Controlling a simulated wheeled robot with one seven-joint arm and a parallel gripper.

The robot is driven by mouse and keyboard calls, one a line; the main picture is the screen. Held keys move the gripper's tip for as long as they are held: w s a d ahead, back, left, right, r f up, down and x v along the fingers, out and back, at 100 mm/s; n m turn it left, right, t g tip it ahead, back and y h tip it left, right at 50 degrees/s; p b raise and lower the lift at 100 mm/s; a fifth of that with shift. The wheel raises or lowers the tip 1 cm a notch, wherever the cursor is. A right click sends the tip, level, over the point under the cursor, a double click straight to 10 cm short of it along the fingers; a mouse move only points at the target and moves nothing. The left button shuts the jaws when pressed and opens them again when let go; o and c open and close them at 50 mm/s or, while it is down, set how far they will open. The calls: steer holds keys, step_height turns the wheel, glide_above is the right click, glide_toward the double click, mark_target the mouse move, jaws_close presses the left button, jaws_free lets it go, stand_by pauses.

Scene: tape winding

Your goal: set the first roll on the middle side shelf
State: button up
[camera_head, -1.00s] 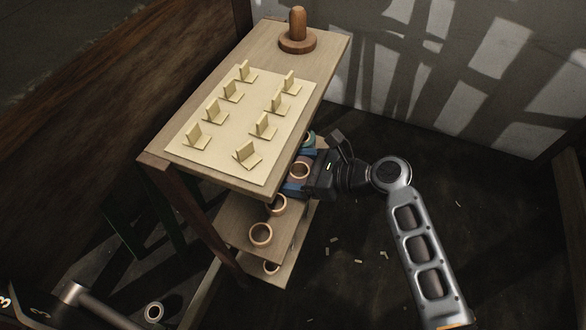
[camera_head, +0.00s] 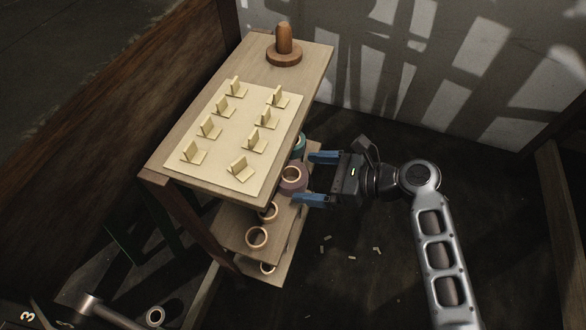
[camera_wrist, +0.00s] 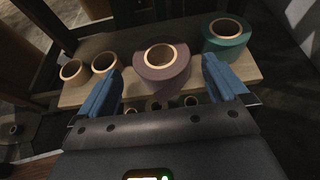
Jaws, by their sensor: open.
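A mauve tape roll (camera_head: 292,180) stands on the middle side shelf (camera_head: 234,221) of the wooden bench, at the shelf's outer edge. In the wrist view the mauve roll (camera_wrist: 163,68) sits ahead of my fingers, roughly centred between them. My gripper (camera_head: 318,178) is open and empty, its blue fingers spread, to the right of the shelf and clear of the roll. In the wrist view my gripper (camera_wrist: 160,82) shows one finger on each side. A green roll (camera_wrist: 227,37) stands to the right of the mauve one and is partly hidden by the bench top in the head view.
Small tan rings (camera_wrist: 75,72) stand left on the same shelf; more rings (camera_wrist: 156,105) show on a level below. The bench top (camera_head: 315,65) carries a wooden post (camera_head: 285,47) and a cream board (camera_head: 215,150) with several upright tabs.

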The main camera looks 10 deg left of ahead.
steer(key=shift+p+v, duration=0.6)
steer(key=shift+v, duration=1.9)
steer(key=s+a+f+n+t+h, duration=0.2)
steer(key=s+f+t+h, duration=0.3)
steer(key=s, duration=0.4)
steer(key=s+d+n+t+h, duration=0.35)
steer(key=s+d, duration=0.35)
steer(key=s, duration=0.5)
steer(key=s+d+r+n+t+h, duration=0.2)
steer(key=s+d+r+n, duration=0.4)
steer(key=r, duration=0.4)
steer(key=s+d+r+n+t+h, duration=0.2)
steer(key=s+d+r+n, duration=0.4)
steer(key=s+r+n, duration=0.2)
steer(key=shift+s+d+r+n+h, duration=0.25)
steer(key=shift+d+r+n+h, duration=0.1)
steer(key=shift+r, duration=0.6)
